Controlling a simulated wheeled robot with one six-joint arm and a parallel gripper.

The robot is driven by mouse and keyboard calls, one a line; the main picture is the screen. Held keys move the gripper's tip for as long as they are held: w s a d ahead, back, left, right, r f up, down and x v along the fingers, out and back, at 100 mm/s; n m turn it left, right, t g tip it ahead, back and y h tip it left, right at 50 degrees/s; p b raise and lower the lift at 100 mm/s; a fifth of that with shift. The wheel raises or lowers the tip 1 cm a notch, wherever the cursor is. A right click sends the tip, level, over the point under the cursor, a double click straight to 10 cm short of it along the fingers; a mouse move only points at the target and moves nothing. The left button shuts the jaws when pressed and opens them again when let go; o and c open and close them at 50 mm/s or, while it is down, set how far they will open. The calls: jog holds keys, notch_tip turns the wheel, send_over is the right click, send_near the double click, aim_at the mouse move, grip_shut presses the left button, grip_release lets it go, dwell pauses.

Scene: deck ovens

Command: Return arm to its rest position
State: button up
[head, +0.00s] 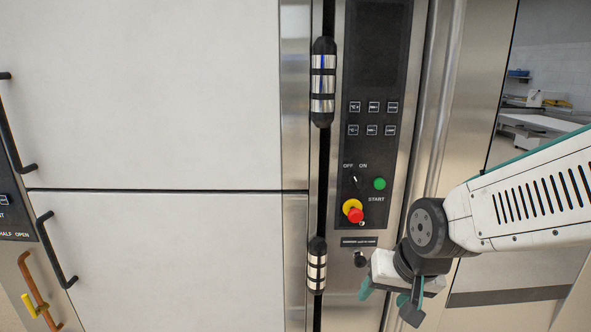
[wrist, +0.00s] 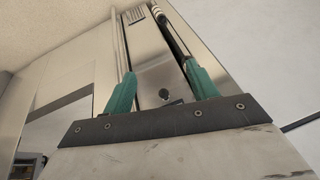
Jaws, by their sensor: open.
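My gripper (head: 386,297) is at the lower right of the head view, in front of the steel oven front and below the control panel (head: 373,110). Its two teal fingers stand apart with nothing between them. In the wrist view, my gripper (wrist: 160,95) shows both teal fingers spread, pointing up along the oven front. My arm comes in from the right edge of the head view, bent at the dark joint. I cannot tell how far the fingertips are from the oven front.
The panel has a green start button (head: 379,184) and a red and yellow emergency stop (head: 354,212). A vertical steel bar (head: 441,90) runs right of it. White oven doors (head: 150,90) with black handles (head: 57,250) fill the left. A counter (head: 540,122) stands far right.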

jog(key=s+d+r+g, duration=0.1)
jog(key=s+d+r, duration=0.2)
jog(key=s, duration=0.2)
jog(key=s+d+r+g+h, duration=0.1)
jog(key=s+d+r, duration=0.2)
jog(key=s, duration=0.3)
jog(key=s+d+r+n, duration=0.1)
jog(key=s+d+r, duration=0.1)
jog(key=s+d, duration=0.2)
jog(key=shift+s+r+g+h, duration=0.4)
jog(key=shift+s, duration=0.45)
